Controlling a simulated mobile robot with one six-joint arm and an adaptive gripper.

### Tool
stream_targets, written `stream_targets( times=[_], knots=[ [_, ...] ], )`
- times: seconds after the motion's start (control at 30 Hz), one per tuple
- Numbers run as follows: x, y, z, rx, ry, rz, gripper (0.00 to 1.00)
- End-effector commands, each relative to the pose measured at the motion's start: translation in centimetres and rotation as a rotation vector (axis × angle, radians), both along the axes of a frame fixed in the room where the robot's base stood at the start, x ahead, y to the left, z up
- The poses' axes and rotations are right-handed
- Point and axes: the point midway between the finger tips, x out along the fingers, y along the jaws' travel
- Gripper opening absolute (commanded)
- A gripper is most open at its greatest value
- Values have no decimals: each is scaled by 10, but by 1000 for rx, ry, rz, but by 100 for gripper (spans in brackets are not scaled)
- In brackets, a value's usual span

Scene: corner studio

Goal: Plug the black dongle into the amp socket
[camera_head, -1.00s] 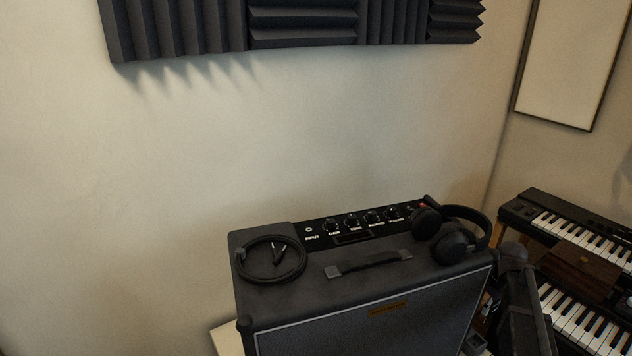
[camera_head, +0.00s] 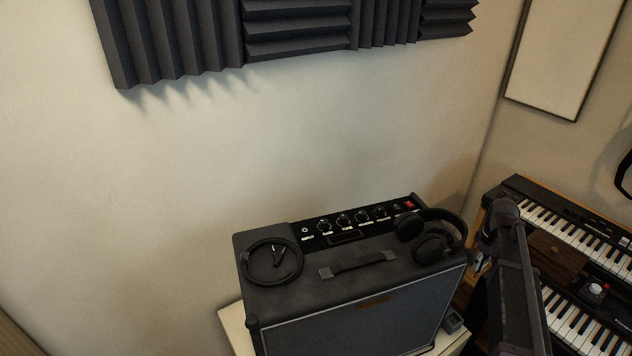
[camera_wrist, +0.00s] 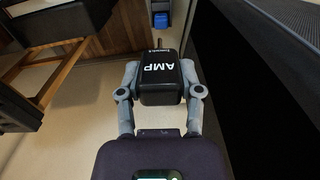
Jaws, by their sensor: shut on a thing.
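The black dongle (camera_wrist: 161,82) fills the middle of the wrist view, with white "AMP" lettering and a thin dark plug tip pointing away from me. My gripper (camera_wrist: 160,88) is shut on it, one finger on each side. The dark amp (camera_head: 350,310) stands in the lower middle of the head view. Its input socket (camera_head: 305,230) is a small pale ring at the left end of the top control panel, left of the knobs. Nothing shows in the socket. The dongle is apart from the socket; I cannot make it out in the head view.
A coiled black cable (camera_head: 246,270) lies on the amp's top left, and black headphones (camera_head: 457,226) rest at its right end. A carrying handle (camera_head: 357,264) lies between them. Keyboards (camera_head: 575,225) stand to the right.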

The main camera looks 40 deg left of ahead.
Motion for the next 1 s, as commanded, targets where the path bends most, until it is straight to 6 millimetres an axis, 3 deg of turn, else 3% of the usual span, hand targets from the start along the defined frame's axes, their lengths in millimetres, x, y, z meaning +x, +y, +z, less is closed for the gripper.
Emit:
stream_targets(
  times=[0.03,0.6,0.8,1.0],
  knots=[
    [0,0,18,0,0,0,3],
    [0,0,112,0,0,0,3],
    [0,0,140,0,0,0,3],
    [0,0,155,0,0,0,3]
  ],
)
